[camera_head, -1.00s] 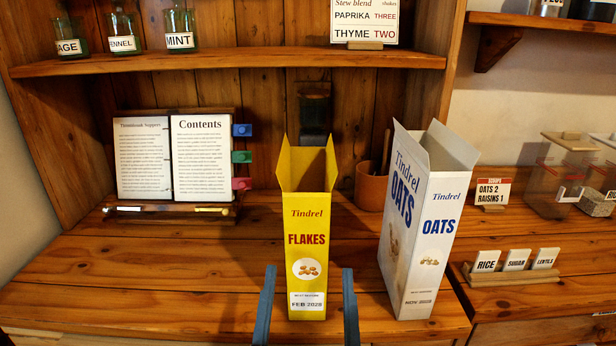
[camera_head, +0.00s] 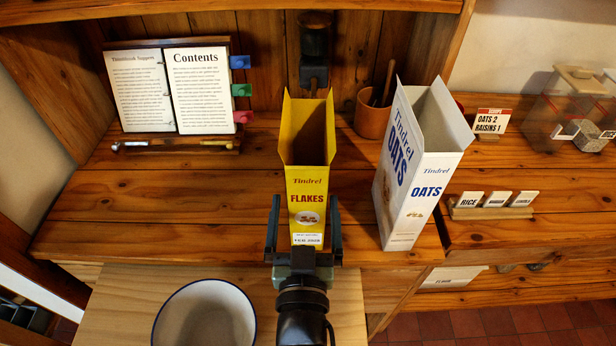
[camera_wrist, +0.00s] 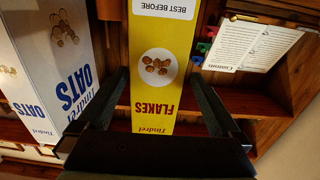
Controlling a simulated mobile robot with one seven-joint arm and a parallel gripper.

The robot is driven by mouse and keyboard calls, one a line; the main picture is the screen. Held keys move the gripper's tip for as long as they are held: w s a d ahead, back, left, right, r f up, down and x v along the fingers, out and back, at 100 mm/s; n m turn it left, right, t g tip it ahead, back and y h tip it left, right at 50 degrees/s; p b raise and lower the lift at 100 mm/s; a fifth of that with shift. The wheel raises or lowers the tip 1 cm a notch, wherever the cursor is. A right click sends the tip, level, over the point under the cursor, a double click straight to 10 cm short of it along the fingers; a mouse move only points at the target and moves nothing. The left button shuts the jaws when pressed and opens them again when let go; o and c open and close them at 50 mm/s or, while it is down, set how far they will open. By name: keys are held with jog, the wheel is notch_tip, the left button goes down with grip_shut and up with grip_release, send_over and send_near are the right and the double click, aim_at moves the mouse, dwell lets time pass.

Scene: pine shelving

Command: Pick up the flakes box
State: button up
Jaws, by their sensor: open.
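The flakes box (camera_head: 308,192) is a tall yellow carton with an open top. It stands upright near the front edge of the wooden counter. My gripper (camera_head: 305,208) is open, with one finger on each side of the box's lower part in the head view. In the wrist view the flakes box (camera_wrist: 163,60) appears upside down, between the two fingers of my gripper (camera_wrist: 165,88). Whether the fingers touch the box or how deep it lies between them I cannot tell. The back of the box is hidden.
A white oats box (camera_head: 418,180) stands close on the right. An open book (camera_head: 170,88) on a stand is at the back left. A terracotta pot (camera_head: 372,115) is behind. A white bowl (camera_head: 206,314) sits on a lower pale board in front. The left counter is clear.

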jog(key=w+p, duration=0.2)
jog(key=w, duration=0.5)
jog(key=shift+w+d+f, duration=0.15)
jog(key=shift+w+d, duration=0.1)
jog(key=c, duration=1.4)
